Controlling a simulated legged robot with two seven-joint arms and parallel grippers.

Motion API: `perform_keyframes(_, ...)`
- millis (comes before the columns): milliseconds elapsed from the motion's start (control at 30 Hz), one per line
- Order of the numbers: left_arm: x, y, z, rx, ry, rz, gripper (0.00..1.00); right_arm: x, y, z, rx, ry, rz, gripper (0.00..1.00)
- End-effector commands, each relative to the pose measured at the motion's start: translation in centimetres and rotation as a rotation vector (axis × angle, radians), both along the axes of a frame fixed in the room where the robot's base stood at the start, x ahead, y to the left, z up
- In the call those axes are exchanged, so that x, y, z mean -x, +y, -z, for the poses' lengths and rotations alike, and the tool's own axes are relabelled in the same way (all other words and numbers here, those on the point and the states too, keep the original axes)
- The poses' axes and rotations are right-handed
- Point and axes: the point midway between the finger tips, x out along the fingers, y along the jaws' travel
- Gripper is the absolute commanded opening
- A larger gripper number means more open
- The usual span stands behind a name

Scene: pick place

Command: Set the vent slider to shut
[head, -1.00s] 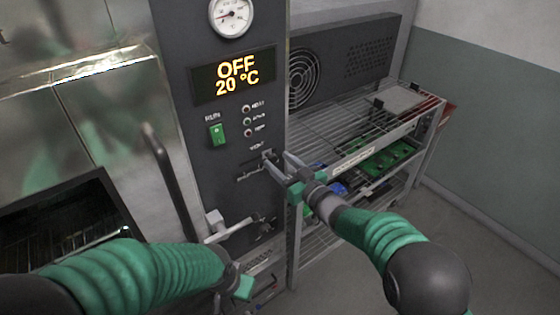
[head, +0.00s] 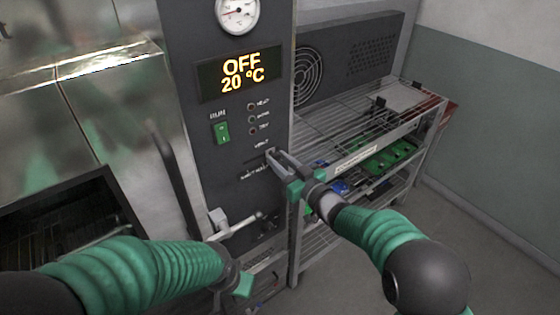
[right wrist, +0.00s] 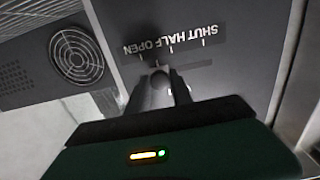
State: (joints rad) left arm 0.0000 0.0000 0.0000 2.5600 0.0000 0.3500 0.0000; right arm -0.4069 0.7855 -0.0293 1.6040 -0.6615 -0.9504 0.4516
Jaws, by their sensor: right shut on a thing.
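The vent slider (right wrist: 160,79) is a small dark knob in a slot on the dark oven panel. In the right wrist view its scale is upside down, with OPEN at left, HALF in the middle and SHUT at right. The knob is near the OPEN end, and bare slot (right wrist: 195,66) shows towards SHUT. My right gripper (right wrist: 166,88) is shut on the knob. In the head view my right gripper (head: 272,157) reaches the right end of the vent slot and hides the knob. My left gripper (head: 243,285) is low beside the panel; its fingers are unclear.
A grey lever handle (head: 235,226) sticks out below the vent, above my left gripper. The green RUN switch (head: 222,132) and the display (head: 240,74), reading OFF 20 °C, are above. A wire rack (head: 345,140) with green boards stands close at the right.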

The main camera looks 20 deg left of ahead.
Motion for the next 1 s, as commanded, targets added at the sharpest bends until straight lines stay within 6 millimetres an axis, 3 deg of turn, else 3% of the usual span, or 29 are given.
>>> perform_keyframes(867,0.00,0.00,0.00,0.000,0.000,0.000,0.00,-0.17,-0.54,0.14,0.004,0.002,0.007,0.00)
perform_keyframes(1000,0.00,0.00,0.69,0.000,0.000,0.000,0.00,0.79,0.26,0.31,0.001,0.001,0.006,0.00)
